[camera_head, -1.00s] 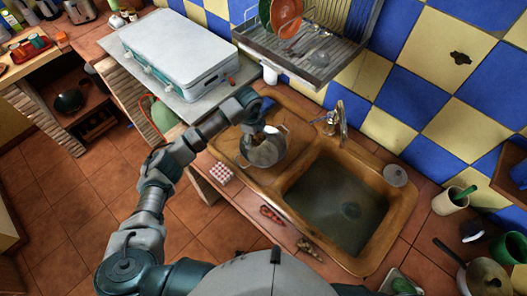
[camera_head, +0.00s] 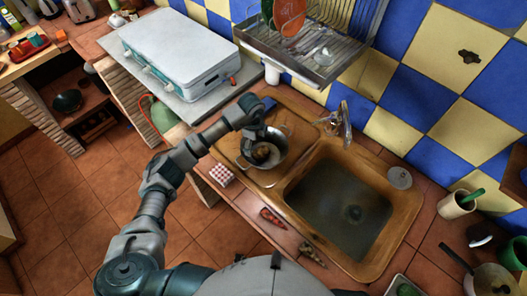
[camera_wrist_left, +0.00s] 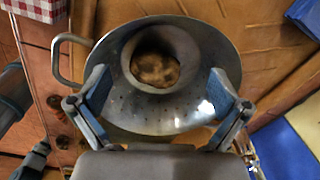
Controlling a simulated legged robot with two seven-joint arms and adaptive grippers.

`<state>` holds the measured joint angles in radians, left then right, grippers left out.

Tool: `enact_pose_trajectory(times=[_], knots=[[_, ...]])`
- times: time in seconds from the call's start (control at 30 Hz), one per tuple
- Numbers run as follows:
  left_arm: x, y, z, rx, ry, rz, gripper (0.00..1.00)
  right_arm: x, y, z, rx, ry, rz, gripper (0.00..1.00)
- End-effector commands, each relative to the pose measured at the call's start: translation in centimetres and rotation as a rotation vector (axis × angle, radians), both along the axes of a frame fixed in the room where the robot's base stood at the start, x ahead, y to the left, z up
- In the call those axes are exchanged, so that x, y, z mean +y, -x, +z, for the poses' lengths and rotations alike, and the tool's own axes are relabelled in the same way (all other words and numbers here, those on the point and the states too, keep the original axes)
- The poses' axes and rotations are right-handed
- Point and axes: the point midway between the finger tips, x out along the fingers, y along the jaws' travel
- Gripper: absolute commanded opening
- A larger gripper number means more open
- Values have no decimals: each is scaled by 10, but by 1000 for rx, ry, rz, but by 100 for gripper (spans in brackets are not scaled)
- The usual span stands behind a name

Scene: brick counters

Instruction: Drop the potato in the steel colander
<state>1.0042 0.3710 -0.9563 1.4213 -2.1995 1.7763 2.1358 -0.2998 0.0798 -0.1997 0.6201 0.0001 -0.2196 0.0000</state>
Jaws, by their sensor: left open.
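The steel colander (camera_head: 283,146) stands on the wooden drainboard left of the sink basin. In the left wrist view the colander (camera_wrist_left: 205,48) fills the middle, with one loop handle at left. The brown potato (camera_head: 262,153) lies inside the colander; it also shows deep in the bowl in the left wrist view (camera_wrist_left: 155,68). My left gripper (camera_head: 259,137) is above the colander. Its two fingers are spread wide on either side of the potato, apart from it, with nothing between them. My right gripper is not in view.
The sink basin (camera_head: 345,200) is right of the colander, with a faucet (camera_head: 338,124) behind. A dish rack (camera_head: 320,55) hangs above. A white case (camera_head: 180,57) lies on the counter at left. A red checkered box (camera_head: 222,175) and a red pepper-like item (camera_head: 271,218) sit near the front edge.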

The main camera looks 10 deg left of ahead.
Motion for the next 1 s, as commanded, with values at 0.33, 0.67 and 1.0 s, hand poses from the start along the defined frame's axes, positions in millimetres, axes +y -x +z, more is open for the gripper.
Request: enact_pose_trajectory(times=[0.33, 0.67, 1.0], knots=[[2, 0, 55, -5, 1, -1, 100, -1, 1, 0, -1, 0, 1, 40], [9, 3, 111, -1, 5, 0, 100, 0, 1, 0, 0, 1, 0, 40], [8, 4, 118, 1, 4, 1, 100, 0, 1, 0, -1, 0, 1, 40]])
